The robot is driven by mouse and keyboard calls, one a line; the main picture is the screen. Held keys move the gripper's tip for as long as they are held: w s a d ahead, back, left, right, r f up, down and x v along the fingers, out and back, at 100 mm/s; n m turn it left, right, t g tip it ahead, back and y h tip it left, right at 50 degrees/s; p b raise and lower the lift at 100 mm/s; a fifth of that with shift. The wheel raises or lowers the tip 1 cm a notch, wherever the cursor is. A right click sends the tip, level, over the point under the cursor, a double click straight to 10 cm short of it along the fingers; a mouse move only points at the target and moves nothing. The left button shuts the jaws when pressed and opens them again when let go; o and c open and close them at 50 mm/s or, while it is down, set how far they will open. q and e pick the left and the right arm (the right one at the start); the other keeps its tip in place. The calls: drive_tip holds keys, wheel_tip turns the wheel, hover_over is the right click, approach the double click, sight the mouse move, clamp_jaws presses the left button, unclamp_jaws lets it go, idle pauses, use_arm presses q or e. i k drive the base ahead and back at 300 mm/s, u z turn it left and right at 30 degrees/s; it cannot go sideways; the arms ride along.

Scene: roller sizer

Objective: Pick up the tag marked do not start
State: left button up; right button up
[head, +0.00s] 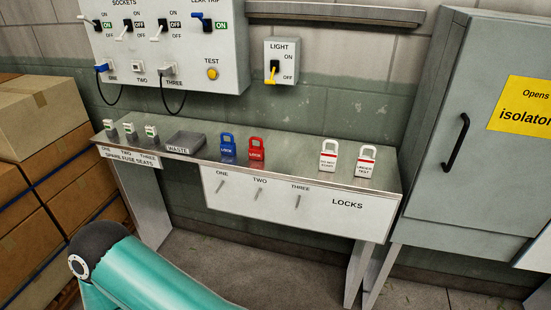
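The tag marked do not start (328,160) is white with a red band and a pale hoop on top. It stands on the right part of the grey metal bench (300,153). A similar tag marked under test (366,168) stands just right of it, with a small gap between them. Nothing covers either tag. Neither gripper is in view; only a teal link of my own arm shows at the lower left, well away from the tags.
A blue lock (228,151) and a red lock (256,154) stand left of the tags. Further left are a waste tray (186,143) and several small fuse pieces (130,132). A grey cabinet (455,190) rises right of the bench. Boxes (35,190) are stacked at left.

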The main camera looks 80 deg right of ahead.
sight(328, 158)
drive_tip(key=u, duration=0.4)
drive_tip(key=i, duration=0.4)
drive_tip(key=z, duration=2.25)
drive_tip(key=i, duration=0.25)
drive_tip(key=z, duration=1.95)
drive_tip(key=k, duration=0.6)
drive_tip(key=z, duration=0.4)
drive_tip(key=i, duration=1.7)
drive_tip(key=u, duration=0.4)
